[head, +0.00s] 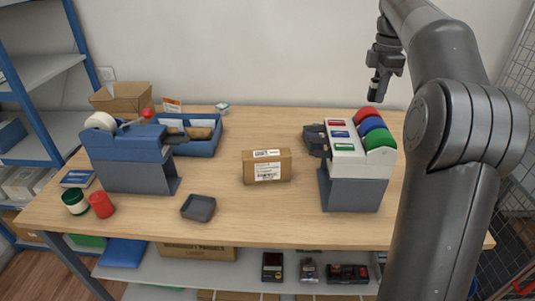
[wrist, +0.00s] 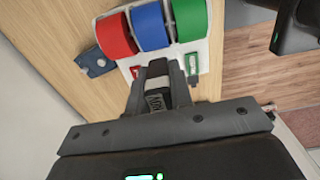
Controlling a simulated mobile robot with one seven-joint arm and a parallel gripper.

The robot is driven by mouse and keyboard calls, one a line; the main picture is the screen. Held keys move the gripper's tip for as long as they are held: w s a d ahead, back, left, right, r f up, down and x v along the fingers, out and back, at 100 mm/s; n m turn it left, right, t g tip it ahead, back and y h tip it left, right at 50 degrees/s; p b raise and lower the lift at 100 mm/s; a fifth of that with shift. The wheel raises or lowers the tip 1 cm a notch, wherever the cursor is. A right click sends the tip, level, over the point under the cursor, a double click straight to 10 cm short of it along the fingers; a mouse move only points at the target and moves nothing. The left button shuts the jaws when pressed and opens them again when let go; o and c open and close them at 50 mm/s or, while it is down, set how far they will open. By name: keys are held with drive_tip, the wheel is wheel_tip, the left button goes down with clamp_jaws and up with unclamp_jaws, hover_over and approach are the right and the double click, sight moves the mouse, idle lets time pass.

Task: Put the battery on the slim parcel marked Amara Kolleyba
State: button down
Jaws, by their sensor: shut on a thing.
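My gripper (head: 377,88) is raised above the back right of the counter, above and behind the label dispenser. It is shut on a small dark battery (head: 374,96), which hangs below the fingers. In the wrist view the gripper (wrist: 160,75) has the battery (wrist: 156,103) between its fingers, with pale lettering on a dark side. A brown parcel (head: 267,173) with white labels stands at the middle of the counter, well left of and below my gripper. The name on its label is too small to read, so I cannot tell whether it is Amara Kolleyba's.
The dispenser (head: 360,155) with red, blue and green rolls stands at the right. A blue tape machine (head: 128,148), a blue bin (head: 205,148) and an open carton (head: 121,99) are at the left. A small dark tray (head: 198,208) lies near the front. Wood around the parcel is clear.

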drive_tip(key=w+a, duration=0.2)
drive_tip(key=a, duration=1.5)
hover_over(268, 153)
wheel_tip(268, 153, down, 18)
drive_tip(key=shift+s+d+r, duration=0.1)
drive_tip(key=shift+d, duration=0.05)
drive_tip(key=shift+f, duration=2.15)
drive_tip(key=shift+f, duration=0.1)
drive_tip(key=c, duration=1.3)
unclamp_jaws()
